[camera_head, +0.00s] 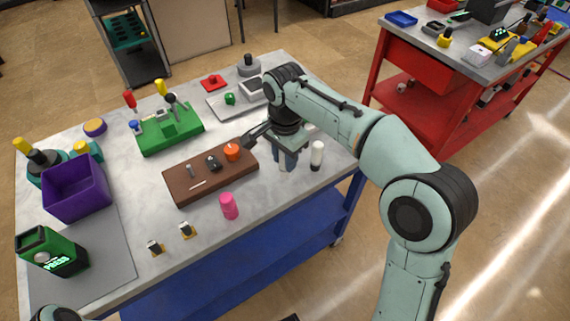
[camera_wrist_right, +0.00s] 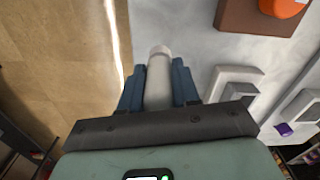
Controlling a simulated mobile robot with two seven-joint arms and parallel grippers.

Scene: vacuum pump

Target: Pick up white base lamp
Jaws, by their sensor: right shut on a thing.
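My right gripper (camera_head: 287,164) is at the front right of the table, pointing down, with its blue fingers low over the top. In the right wrist view, my right gripper (camera_wrist_right: 158,88) is shut on a pale, whitish cylinder with a rounded end, which I take for the white base lamp (camera_wrist_right: 160,72). My left gripper is not in view.
A brown block (camera_head: 195,182) with an orange knob (camera_head: 232,151) lies left of the gripper. A pink cylinder (camera_head: 228,206) stands near the front edge. A green block (camera_head: 170,130), a purple bin (camera_head: 77,190) and a grey tray (camera_head: 225,108) are farther off. The table's front edge is close.

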